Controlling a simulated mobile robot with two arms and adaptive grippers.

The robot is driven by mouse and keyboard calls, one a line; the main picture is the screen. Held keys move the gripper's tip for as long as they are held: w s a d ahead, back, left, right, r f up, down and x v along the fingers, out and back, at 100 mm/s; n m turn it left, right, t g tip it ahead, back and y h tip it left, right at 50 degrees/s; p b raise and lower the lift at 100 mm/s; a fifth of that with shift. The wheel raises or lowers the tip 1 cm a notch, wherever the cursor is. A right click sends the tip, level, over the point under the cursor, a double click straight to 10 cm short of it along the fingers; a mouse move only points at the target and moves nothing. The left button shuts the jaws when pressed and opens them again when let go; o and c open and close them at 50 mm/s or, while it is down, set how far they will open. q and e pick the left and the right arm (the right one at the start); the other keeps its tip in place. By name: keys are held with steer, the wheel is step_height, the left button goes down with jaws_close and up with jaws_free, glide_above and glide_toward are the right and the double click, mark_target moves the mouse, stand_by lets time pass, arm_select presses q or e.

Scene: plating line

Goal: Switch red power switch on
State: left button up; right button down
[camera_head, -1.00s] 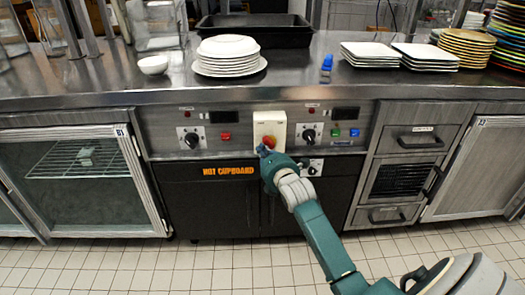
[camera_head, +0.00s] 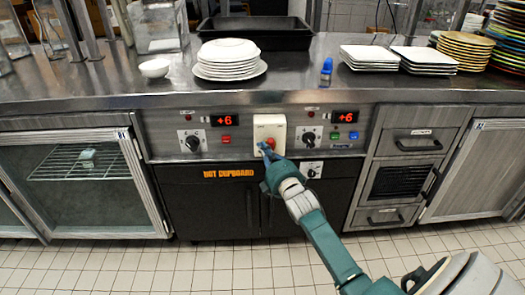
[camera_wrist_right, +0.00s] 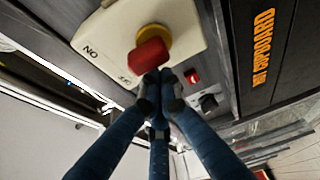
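The red power switch (camera_head: 271,142) is a red knob on a yellow base, set in a cream box (camera_head: 268,124) on the front panel of the counter. In the right wrist view the red knob (camera_wrist_right: 150,55) stands out from the box, turned at an angle. My right gripper (camera_head: 265,149) is at the knob, with its blue fingers drawn together. In the right wrist view the fingertips (camera_wrist_right: 160,76) meet right beside the knob's lower edge, with nothing between them. I cannot tell whether they touch it. My left gripper is not in view.
Two lit displays (camera_head: 224,121) (camera_head: 345,118) read +6 on the panel. Black dials and small coloured buttons flank the box. Dark cupboard doors (camera_head: 210,205) are below. Stacked plates (camera_head: 230,58) and a blue-capped bottle (camera_head: 326,72) stand on the counter above.

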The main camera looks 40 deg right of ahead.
steer(key=m, duration=0.1)
steer(key=m+t, duration=0.1)
steer(key=shift+s+d+r+m+h, duration=0.2)
steer(key=shift+m+h, duration=0.1)
steer(key=shift+m, duration=0.1)
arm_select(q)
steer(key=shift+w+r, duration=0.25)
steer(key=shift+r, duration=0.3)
arm_select(e)
steer(key=v, duration=1.2)
steer(key=shift+r, duration=0.1)
